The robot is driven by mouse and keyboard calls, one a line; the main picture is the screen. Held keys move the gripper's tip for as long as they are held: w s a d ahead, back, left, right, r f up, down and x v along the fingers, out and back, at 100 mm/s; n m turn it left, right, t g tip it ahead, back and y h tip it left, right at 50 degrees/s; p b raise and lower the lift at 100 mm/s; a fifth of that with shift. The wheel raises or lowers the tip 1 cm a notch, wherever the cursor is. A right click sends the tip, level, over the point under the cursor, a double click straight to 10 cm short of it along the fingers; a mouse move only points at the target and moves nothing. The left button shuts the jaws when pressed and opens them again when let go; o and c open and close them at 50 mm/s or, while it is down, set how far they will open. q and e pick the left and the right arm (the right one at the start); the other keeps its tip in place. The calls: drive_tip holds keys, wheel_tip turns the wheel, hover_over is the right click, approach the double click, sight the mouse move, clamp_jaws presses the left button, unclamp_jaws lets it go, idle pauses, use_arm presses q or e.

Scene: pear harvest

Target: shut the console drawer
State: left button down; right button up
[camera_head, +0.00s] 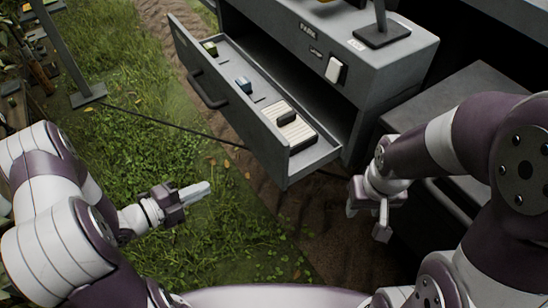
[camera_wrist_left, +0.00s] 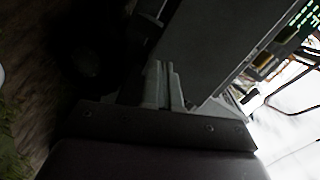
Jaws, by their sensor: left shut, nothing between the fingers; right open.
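The grey console (camera_head: 385,72) stands at the upper middle of the head view. Its drawer (camera_head: 245,128) is pulled well out to the left, with a dark bar handle (camera_head: 207,92) on its front. Inside lie a small green item (camera_head: 210,48), a blue item (camera_head: 243,85) and a cream ribbed piece (camera_head: 296,133) with a dark block on it. My left gripper (camera_head: 203,188) is shut and empty, below and left of the drawer front, apart from it. Its fingers (camera_wrist_left: 163,85) show in the left wrist view before a grey panel. My right gripper (camera_head: 366,222) is open and empty, right of the drawer's near corner.
A dark grey cabinet (camera_head: 455,98) stands right of the console, partly behind my right arm. A post with a foot plate (camera_head: 87,96) stands at upper left, and a black cable (camera_head: 150,118) crosses the grass. Grass left of the drawer is open ground.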

sight(314, 131)
use_arm(q)
wheel_tip(314, 131, up, 5)
drive_tip(key=d+m+h, duration=0.2)
drive_tip(key=m+h, duration=0.1)
drive_tip(key=m, duration=0.1)
drive_tip(key=x, duration=1.3)
drive_tip(key=shift+w, duration=0.1)
drive_tip(key=b+x, duration=0.7)
drive_tip(key=x, duration=1.1)
drive_tip(key=shift+w+r, duration=0.1)
drive_tip(key=shift+w, duration=0.2)
drive_tip(key=shift+w+d+r, duration=0.1)
drive_tip(key=shift+w+d, duration=0.15)
drive_tip(key=shift+d, duration=0.15)
drive_tip(key=shift+r+t, duration=0.25)
drive_tip(key=shift+t, duration=0.05)
